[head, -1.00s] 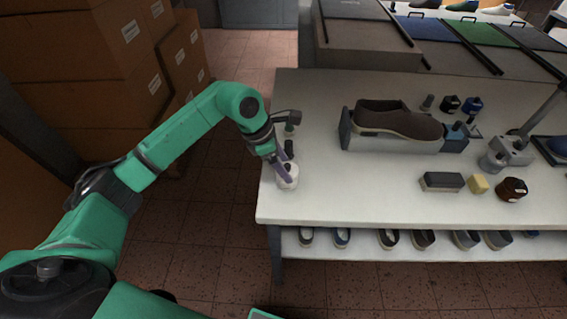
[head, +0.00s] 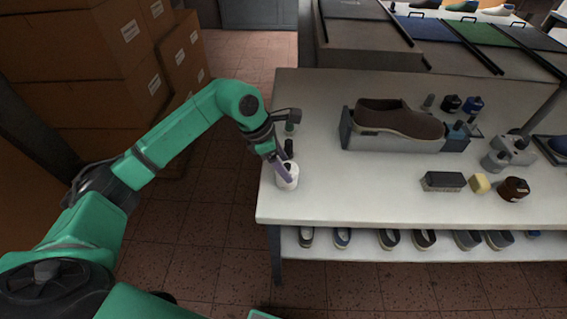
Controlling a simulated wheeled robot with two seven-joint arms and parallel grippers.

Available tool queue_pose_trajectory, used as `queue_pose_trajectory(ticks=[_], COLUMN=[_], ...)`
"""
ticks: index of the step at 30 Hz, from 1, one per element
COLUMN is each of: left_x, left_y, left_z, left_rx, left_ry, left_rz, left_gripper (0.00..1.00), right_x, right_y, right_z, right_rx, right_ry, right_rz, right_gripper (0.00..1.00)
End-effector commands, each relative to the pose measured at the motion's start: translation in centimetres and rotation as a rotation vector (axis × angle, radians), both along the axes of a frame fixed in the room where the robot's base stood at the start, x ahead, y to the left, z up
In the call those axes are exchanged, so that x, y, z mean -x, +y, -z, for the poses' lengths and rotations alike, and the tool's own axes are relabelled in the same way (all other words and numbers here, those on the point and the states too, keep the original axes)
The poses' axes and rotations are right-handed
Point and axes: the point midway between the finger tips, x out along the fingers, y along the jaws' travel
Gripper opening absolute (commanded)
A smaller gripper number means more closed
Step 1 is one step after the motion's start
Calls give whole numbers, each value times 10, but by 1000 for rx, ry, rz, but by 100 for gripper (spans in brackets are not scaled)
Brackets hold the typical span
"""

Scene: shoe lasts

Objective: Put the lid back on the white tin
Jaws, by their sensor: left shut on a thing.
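The white tin (head: 287,183) stands upright near the left front edge of the white table. My right gripper is out of view.
A brown shoe (head: 398,119) sits on a grey stand in mid-table. A brush (head: 443,181), a yellow block (head: 480,183) and a brown jar (head: 513,189) lie to the right. The table between tin and brush is clear.

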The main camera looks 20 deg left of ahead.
Motion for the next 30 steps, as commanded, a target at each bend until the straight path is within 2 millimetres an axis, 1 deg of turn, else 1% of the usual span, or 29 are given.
queue_pose_trajectory(ticks=[10, 18, 30], left_x=[0, -1, -1], left_y=[0, 0, 0], left_z=[0, 3, 2], left_rx=[0, -1, 0], left_ry=[-1, -2, -1], left_rz=[0, -1, 0], left_gripper=[20, 20, 20], right_x=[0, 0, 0], right_y=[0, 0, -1], right_z=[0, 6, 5], right_rx=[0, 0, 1], right_ry=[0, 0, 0], right_rz=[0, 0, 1], right_gripper=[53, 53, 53])
